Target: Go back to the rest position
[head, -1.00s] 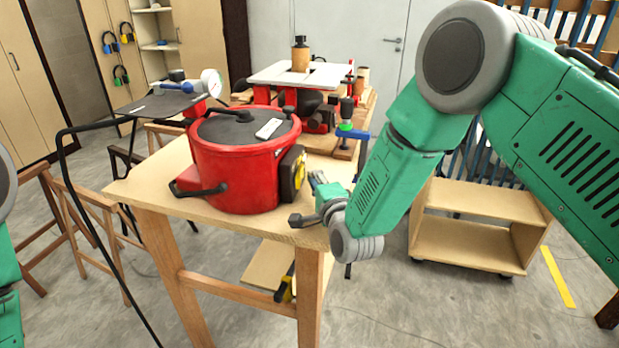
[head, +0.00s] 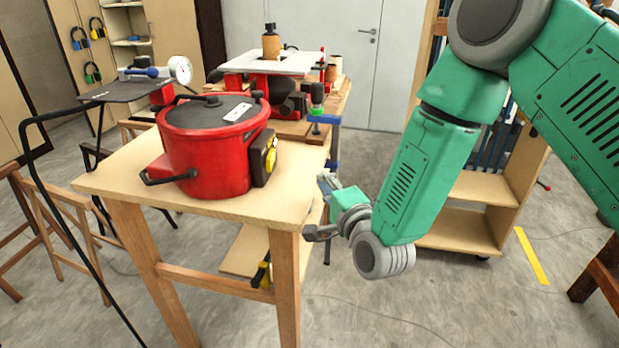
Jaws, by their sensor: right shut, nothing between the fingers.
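My right arm comes in from the right in the head view. Its gripper (head: 318,208) is shut and empty, just off the right edge of the wooden table (head: 120,178). It hangs at about the height of the tabletop. On that table stands a red pot (head: 205,150) with a dark lid and a black-and-yellow box on its right side. The gripper is to the right of the pot and apart from it. My left arm and gripper are outside the view.
A small white device (head: 237,112) lies on the lid. Behind are a dark stand with a round gauge (head: 180,70) and a red machine with a white top (head: 272,62). A wooden shelf unit (head: 470,230) stands at the right. The floor between table and shelf is clear.

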